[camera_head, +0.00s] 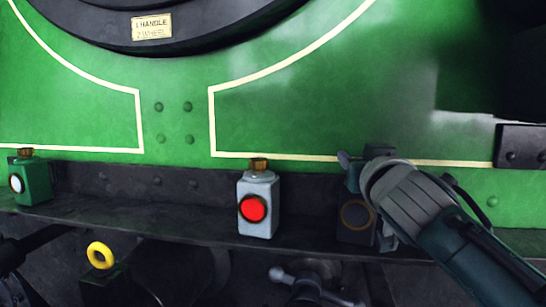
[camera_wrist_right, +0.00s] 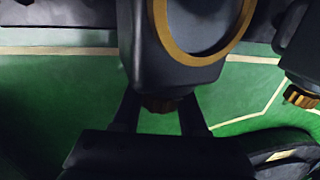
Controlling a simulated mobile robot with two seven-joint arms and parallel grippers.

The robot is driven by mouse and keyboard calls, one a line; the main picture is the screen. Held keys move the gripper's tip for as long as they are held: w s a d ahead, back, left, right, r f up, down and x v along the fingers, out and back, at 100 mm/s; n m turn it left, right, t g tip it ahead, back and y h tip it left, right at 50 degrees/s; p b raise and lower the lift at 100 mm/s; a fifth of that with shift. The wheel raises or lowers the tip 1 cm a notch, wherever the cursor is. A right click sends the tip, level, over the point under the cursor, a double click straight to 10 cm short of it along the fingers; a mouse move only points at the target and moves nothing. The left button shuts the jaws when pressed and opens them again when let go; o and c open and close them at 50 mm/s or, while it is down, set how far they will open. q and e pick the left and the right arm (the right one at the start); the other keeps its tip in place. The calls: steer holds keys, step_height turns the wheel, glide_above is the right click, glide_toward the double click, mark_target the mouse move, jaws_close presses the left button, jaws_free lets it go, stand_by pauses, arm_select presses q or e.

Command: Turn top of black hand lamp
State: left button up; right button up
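The black hand lamp (camera_head: 357,222) stands on the dark ledge at right in the head view, with a dull round lens rimmed in brass. My right gripper (camera_head: 366,172) is at its upper part and hides most of its top. In the right wrist view the lamp (camera_wrist_right: 185,65) appears upside down, and its ribbed brass top (camera_wrist_right: 162,105) points down between the two fingers of the right gripper (camera_wrist_right: 158,112). The fingers are apart, one on each side of the top; I see no clear grip on it. My left gripper is not in view.
A grey lamp with a red lens (camera_head: 258,205) stands left of the black lamp, and a green lamp (camera_head: 32,178) is at far left. A yellow ring (camera_head: 100,255) and metal fittings (camera_head: 310,285) are below.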

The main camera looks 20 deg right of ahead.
steer(key=o, duration=0.4)
steer(key=shift+c, duration=0.2)
steer(key=shift+s, duration=0.1)
steer(key=v, duration=0.9)
steer(key=shift+s+a+p, duration=0.2)
steer(key=shift+s+p, duration=0.15)
steer(key=shift+p, duration=0.05)
